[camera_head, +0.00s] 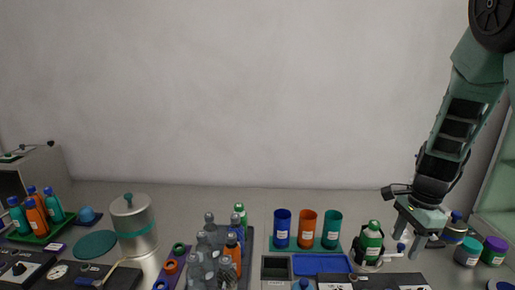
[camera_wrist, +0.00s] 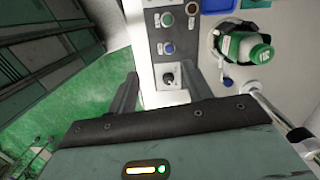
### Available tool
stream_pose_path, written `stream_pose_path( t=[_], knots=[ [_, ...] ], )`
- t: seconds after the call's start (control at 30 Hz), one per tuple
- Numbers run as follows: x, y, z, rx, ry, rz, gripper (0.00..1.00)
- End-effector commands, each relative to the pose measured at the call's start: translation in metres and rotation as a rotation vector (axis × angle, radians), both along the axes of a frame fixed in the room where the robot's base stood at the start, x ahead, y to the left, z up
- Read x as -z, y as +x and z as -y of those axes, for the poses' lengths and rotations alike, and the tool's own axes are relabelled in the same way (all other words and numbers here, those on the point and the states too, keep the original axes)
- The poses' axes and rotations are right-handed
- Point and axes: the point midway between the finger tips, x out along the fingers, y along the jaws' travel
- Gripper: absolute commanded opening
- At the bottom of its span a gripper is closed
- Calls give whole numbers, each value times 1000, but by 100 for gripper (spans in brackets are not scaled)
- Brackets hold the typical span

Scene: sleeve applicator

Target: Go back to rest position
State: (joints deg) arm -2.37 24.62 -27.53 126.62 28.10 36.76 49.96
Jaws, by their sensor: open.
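My gripper (camera_head: 419,247) hangs from my arm at the right side of the head view, pointing down. Its two fingers are apart with nothing between them. In the wrist view the fingers (camera_wrist: 155,92) stand apart over a control panel with buttons (camera_wrist: 168,48) and the green floor beside it. A green and white bottle (camera_head: 371,243) stands in a black holder, left of my gripper and apart from it. The bottle also shows in the wrist view (camera_wrist: 250,47), at the upper right.
Blue (camera_head: 282,228), orange (camera_head: 307,229) and teal (camera_head: 332,230) cups stand on a teal tray left of the bottle. Jars (camera_head: 467,251) stand close right of my gripper. Several clear bottles (camera_head: 202,262) and a metal canister (camera_head: 135,226) are further left. The wall above is bare.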

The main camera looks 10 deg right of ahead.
Motion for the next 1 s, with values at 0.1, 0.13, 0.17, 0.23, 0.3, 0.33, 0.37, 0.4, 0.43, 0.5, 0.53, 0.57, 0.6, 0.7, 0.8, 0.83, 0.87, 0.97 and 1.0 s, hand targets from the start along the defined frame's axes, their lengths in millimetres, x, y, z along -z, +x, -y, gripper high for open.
stream_pose_path(
  t=[0.1,0.13,0.17,0.23,0.3,0.33,0.37,0.4,0.43,0.5,0.53,0.57,0.6,0.7,0.8,0.83,0.87,0.97,1.0],
  knots=[
    [-18,-7,-90,-421,58,40,50],
    [-23,-12,-111,-532,69,50,50],
    [-28,-18,-131,-647,78,61,50],
    [-40,-39,-177,-926,91,89,50],
    [-51,-66,-217,-1218,93,116,50],
    [-56,-79,-233,-1344,90,128,50],
    [-60,-92,-246,-1469,84,139,50],
    [-64,-110,-261,-1630,74,151,50],
    [-67,-123,-271,-1746,65,159,50],
    [-72,-151,-287,-1985,36,172,50],
    [-74,-161,-291,-2068,25,175,50],
    [-75,-169,-294,-2140,14,178,50],
    [-76,-178,-297,-2218,0,178,50],
    [-77,-190,-301,-2333,-21,179,50],
    [-77,-194,-301,-2365,-26,177,50],
    [-77,-194,-301,-2365,-25,177,50],
    [-77,-193,-301,-2364,-25,177,50],
    [-77,-193,-302,-2361,-25,178,50],
    [-77,-193,-302,-2360,-25,178,50]
  ],
)
